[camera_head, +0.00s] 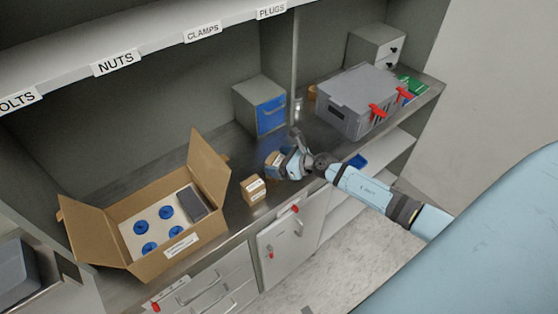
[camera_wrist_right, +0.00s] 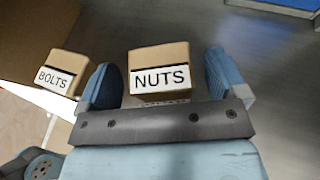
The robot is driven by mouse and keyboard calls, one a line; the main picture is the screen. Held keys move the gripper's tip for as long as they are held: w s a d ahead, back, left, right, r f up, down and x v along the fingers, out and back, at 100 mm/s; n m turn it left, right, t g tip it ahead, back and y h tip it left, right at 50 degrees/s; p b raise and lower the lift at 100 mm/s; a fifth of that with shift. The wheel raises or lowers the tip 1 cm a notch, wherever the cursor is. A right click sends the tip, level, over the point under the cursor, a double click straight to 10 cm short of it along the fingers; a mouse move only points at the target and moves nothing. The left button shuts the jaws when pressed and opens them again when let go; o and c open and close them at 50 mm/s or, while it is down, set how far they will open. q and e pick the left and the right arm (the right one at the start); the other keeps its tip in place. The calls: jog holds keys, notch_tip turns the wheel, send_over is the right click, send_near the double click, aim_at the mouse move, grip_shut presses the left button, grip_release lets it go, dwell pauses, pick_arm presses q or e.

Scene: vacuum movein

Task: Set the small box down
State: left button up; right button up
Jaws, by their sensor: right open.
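A small cardboard box with a NUTS label (camera_wrist_right: 160,72) sits between the two fingers of my right gripper (camera_wrist_right: 160,62). The fingers are open, with a gap visible on each side of the box. In the head view this box (camera_head: 271,161) appears to rest on the counter, partly hidden by my right gripper (camera_head: 281,160). A second small box, labelled BOLTS (camera_wrist_right: 62,72), stands to the left in the wrist view. In the head view this second box (camera_head: 253,190) stands near the counter's front edge. My left gripper is in neither view.
A large open carton (camera_head: 180,255) with blue round parts stands left on the counter. A blue-fronted drawer unit (camera_head: 262,106) is behind my gripper. A grey case (camera_head: 352,97) with red latches is to the right. A labelled shelf (camera_head: 150,48) runs above.

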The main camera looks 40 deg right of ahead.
jog(key=shift+r, duration=0.25)
jog(key=v, duration=1.2)
jog(key=s+a+f+n+h, duration=0.1)
jog(key=s+a+f+n, duration=0.2)
jog(key=n, duration=0.8)
jog(key=s+a+f+n+h, duration=0.1)
jog(key=s+a+f+n, duration=0.2)
jog(key=s+a+n, duration=0.5)
jog(key=s+a+f+n+g+h, duration=0.1)
jog(key=s+a+f+n, duration=0.2)
jog(key=a+n, duration=0.7)
jog(key=s+n, duration=0.2)
jog(key=n, duration=0.2)
jog(key=shift+s+a+f+n+b, duration=0.25)
jog(key=shift+s+a+n+b, duration=0.05)
jog(key=shift+s+b, duration=0.1)
